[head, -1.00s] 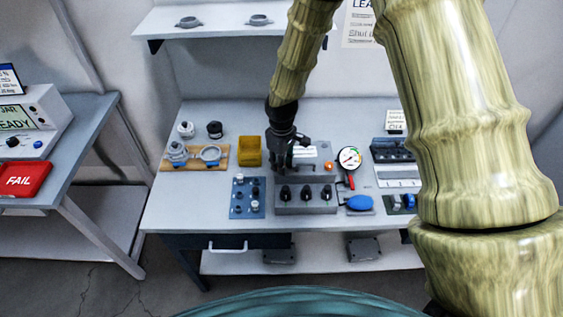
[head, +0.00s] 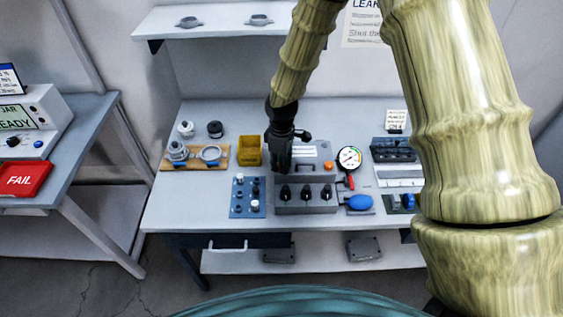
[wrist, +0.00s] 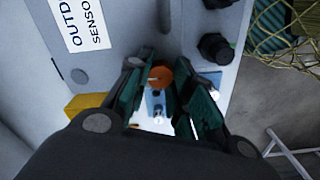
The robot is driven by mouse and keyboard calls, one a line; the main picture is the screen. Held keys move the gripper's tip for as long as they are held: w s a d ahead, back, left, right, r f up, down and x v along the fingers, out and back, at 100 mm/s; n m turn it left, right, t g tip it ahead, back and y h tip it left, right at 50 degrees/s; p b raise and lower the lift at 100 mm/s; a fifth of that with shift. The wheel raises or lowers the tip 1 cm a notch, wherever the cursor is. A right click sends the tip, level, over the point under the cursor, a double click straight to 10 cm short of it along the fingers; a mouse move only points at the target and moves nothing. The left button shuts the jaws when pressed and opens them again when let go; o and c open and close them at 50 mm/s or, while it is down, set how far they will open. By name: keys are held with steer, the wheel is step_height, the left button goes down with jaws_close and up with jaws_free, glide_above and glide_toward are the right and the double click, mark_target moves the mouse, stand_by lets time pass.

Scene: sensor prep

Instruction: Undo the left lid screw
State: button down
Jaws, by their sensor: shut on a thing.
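My gripper (head: 280,166) points down over the left side of a grey box with a white label (head: 303,151). In the wrist view my gripper (wrist: 158,88) is shut on an orange round screw head (wrist: 160,76), which shows between its dark green fingers. This is the left lid screw; in the head view my gripper hides it. I cannot tell whether it is still seated in the lid. The right lid screw (head: 328,165) is orange too and sits at the box's right side. The grey lid (wrist: 125,25) with its printed label fills the wrist view's upper left.
A grey block with several black knobs (head: 305,196) stands just in front. A blue plate with pegs (head: 240,208) and a yellow bin (head: 250,150) lie left. A pressure gauge (head: 349,158) and blue bulb (head: 360,202) are right.

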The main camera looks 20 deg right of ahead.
steer(key=c, duration=1.2)
jaws_free()
step_height(320, 180, up, 12)
